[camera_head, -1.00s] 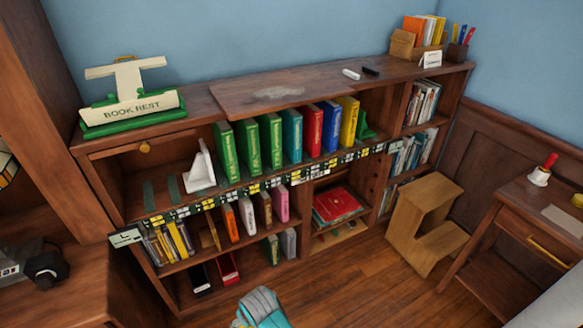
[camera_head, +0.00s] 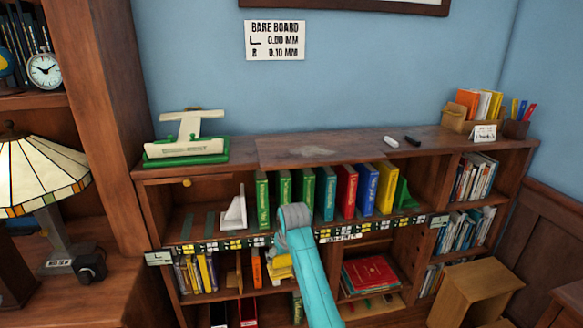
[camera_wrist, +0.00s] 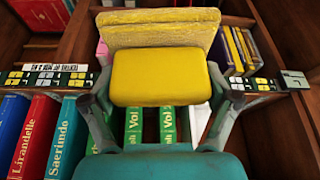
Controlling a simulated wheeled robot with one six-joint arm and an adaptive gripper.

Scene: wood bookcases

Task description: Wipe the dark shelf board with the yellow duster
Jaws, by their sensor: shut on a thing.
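The dark shelf board (camera_head: 355,146) lies on top of the low bookcase, with a pale dusty smear (camera_head: 308,150) on it. My gripper (camera_wrist: 160,100) is shut on the yellow duster (camera_wrist: 160,76), with one finger at each side of its block in the wrist view. In the head view the duster (camera_head: 281,268) shows below the label strip, in front of the lower shelf, well below the board and apart from it. My arm partly hides the duster there, and the fingers are hard to make out.
A lamp (camera_head: 40,180) stands far left.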

